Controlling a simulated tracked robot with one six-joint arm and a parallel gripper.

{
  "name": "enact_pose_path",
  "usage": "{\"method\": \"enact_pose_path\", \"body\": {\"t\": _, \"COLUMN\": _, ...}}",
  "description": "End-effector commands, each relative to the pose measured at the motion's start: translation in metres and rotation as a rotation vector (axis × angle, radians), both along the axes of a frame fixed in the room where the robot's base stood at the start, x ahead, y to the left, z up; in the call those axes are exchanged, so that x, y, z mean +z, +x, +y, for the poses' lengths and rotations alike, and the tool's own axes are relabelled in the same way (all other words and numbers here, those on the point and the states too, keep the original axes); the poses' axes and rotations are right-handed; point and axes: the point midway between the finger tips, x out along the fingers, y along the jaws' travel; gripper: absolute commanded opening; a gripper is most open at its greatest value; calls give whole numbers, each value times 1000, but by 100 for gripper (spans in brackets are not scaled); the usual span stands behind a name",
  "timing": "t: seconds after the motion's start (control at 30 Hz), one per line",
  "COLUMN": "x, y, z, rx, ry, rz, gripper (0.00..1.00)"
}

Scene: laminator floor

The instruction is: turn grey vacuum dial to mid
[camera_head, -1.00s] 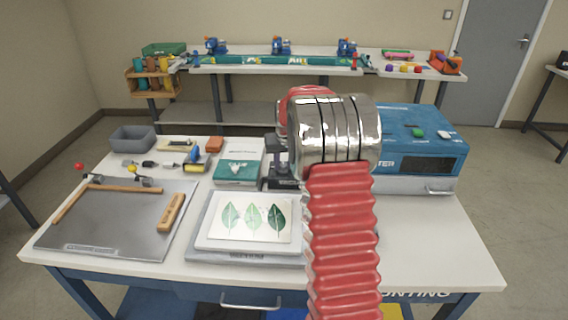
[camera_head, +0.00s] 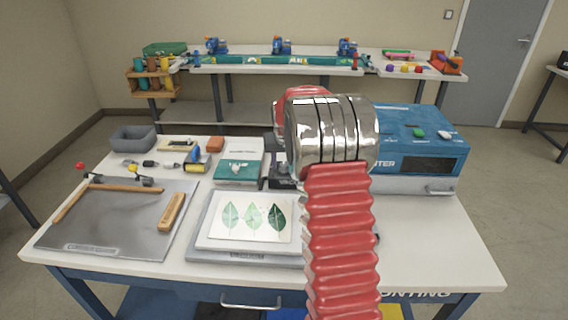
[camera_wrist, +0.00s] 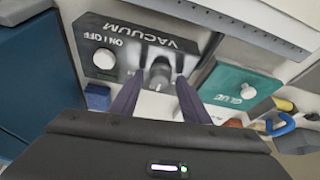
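The grey vacuum dial (camera_wrist: 160,72) is in the wrist view, on a dark panel (camera_wrist: 124,36) marked VACUUM. A round white knob (camera_wrist: 104,59) marked ON/OFF sits on the same panel. My gripper (camera_wrist: 161,77) has its two dark fingers apart, with the tips on either side of the dial. I cannot tell whether they touch it. The dial's pointer setting is not readable. In the head view, my red and metal arm hides the gripper and the dial; only part of a dark unit (camera_head: 281,170) shows beside the arm.
A teal GLUE box (camera_wrist: 228,82) with a white knob stands beside the panel. A blue machine (camera_head: 420,150) stands right of my arm. A white board with leaf pictures (camera_head: 252,239) lies in front on the table. The table's front right is clear.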

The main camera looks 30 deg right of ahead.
Motion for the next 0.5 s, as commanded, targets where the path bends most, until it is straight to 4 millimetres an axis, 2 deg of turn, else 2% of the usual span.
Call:
{"method": "enact_pose_path", "body": {"t": 0.33, "x": 2, "y": 0, "z": 0, "rx": 0, "ry": 0, "rz": -1, "gripper": 45}}
{"method": "enact_pose_path", "body": {"t": 0.5, "x": 13, "y": -4, "z": 2, "rx": 0, "ry": -1, "rz": -3, "gripper": 45}}
